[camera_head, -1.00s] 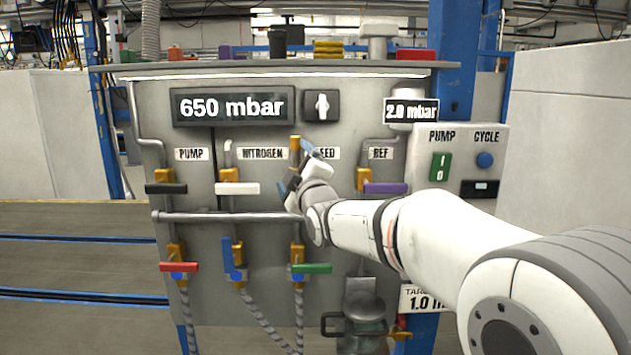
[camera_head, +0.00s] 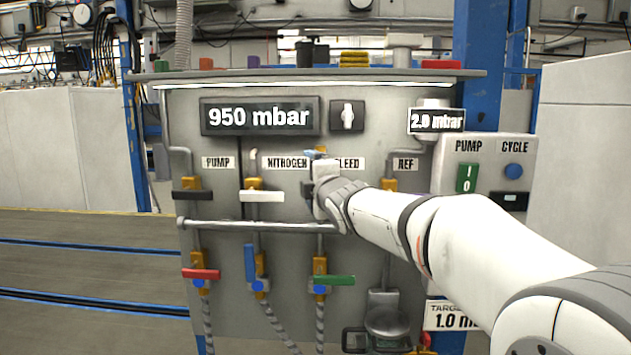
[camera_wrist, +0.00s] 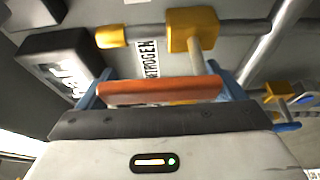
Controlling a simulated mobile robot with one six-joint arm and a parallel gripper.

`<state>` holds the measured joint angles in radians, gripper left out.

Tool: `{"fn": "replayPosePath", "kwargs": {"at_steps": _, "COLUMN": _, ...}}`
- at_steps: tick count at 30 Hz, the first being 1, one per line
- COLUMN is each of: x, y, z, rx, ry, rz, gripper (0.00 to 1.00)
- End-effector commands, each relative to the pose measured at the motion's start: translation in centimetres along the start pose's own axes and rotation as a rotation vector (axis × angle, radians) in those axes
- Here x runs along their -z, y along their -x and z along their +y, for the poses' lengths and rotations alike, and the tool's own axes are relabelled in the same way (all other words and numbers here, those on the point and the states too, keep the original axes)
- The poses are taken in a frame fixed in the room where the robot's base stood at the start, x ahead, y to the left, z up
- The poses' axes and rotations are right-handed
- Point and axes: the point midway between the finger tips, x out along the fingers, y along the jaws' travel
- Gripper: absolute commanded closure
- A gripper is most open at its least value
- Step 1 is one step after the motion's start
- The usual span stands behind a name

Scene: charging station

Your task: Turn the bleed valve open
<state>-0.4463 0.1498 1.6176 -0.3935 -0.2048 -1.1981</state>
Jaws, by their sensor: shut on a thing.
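The bleed valve's orange-red handle (camera_wrist: 160,90) lies across the wrist view between my two blue fingers, close to the palm. Its yellow valve body (camera_wrist: 193,30) and pipe run behind it. The handle looks roughly in line with that pipe. My gripper (camera_wrist: 165,84) is shut on the handle. The large display (camera_head: 259,117) reads 950 mbar.
To the left are the pump valve's black handle (camera_head: 192,195) and the nitrogen valve's white handle (camera_head: 262,196). Below are a horizontal grey rail (camera_head: 250,226) and red (camera_head: 201,274), blue (camera_head: 250,262) and green (camera_head: 334,281) handles. A switch box (camera_head: 487,175) stands at the right.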

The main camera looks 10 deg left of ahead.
Motion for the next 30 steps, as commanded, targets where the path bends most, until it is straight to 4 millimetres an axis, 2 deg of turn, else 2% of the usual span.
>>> {"fn": "replayPosePath", "kwargs": {"at_steps": 10, "x": 0.1, "y": -0.1, "z": 0.1, "rx": -0.003, "ry": 0.001, "rz": 0.003, "gripper": 0.52}}
{"fn": "replayPosePath", "kwargs": {"at_steps": 11, "x": 0.1, "y": -0.1, "z": 0.1, "rx": -0.003, "ry": 0.001, "rz": 0.003, "gripper": 0.09}}
{"fn": "replayPosePath", "kwargs": {"at_steps": 14, "x": 0.1, "y": 0.0, "z": 0.1, "rx": -0.003, "ry": 0.001, "rz": 0.002, "gripper": 0.01}}
{"fn": "replayPosePath", "kwargs": {"at_steps": 23, "x": -0.1, "y": 0.3, "z": 0.1, "rx": -0.002, "ry": 0.001, "rz": 0.0, "gripper": 0.0}}
{"fn": "replayPosePath", "kwargs": {"at_steps": 26, "x": -0.1, "y": 1.3, "z": 0.1, "rx": -0.003, "ry": 0.001, "rz": -0.001, "gripper": 0.0}}
{"fn": "replayPosePath", "kwargs": {"at_steps": 30, "x": -0.1, "y": 3.5, "z": 0.1, "rx": -0.004, "ry": 0.002, "rz": -0.001, "gripper": 0.0}}
